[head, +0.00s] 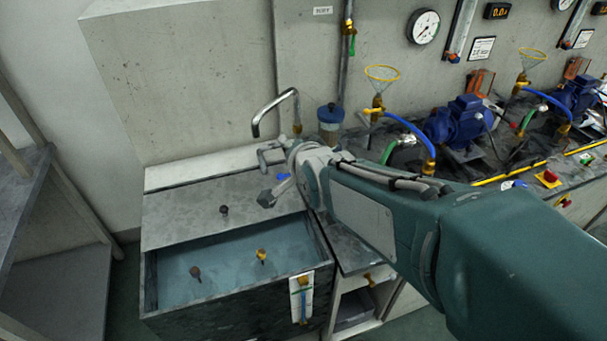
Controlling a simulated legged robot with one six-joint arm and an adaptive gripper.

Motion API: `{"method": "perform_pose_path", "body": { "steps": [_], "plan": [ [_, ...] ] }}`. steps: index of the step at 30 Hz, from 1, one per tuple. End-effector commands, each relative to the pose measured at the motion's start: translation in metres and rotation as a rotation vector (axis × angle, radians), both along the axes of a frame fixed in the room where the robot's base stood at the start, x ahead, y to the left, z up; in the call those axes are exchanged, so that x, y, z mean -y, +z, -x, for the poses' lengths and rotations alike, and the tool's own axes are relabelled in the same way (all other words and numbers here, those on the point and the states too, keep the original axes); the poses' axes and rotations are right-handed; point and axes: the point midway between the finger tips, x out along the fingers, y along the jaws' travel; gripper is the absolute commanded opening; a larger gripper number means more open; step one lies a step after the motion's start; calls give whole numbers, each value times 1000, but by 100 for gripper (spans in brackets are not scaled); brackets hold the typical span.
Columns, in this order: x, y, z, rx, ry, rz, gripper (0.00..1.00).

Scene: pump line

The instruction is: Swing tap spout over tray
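The tap has a curved chrome spout (273,104) that rises by the wall and bends over to the left. Its tip hangs above the rear of the grey cover plate (180,213) on the tank. My gripper (265,177) is in front of and below the spout, apart from it in the picture. Its two fingers are spread and nothing shows between them. The tap's lower part is partly hidden by my gripper and arm. I cannot tell which surface is the tray; the open tank (215,268) with bluish water lies below and in front.
A blue-lidded container (330,117) stands just right of the tap. Blue pumps (460,121), hoses and yellow-rimmed funnels (382,73) fill the bench to the right. A grey shelf (25,190) stands at the left. The air above the tank is clear.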

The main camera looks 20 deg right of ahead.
Motion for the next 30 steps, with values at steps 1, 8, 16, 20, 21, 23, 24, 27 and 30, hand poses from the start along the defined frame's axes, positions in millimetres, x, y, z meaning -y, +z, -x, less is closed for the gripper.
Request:
{"method": "perform_pose_path", "body": {
  "steps": [1, 8, 16, 20, 21, 23, 24, 27, 30],
  "plan": [
    [0, 1, 7, -22, 17, 34, 60],
    [1, -2, 37, -141, 109, 193, 60],
    [1, -7, 74, -268, 227, 350, 60],
    [1, -9, 84, -301, 263, 390, 60],
    [1, -9, 86, -307, 270, 397, 60],
    [1, -9, 88, -314, 275, 402, 60],
    [1, -10, 88, -316, 278, 405, 60],
    [1, -10, 88, -316, 278, 406, 60],
    [1, -10, 88, -316, 278, 405, 55]
  ]
}}
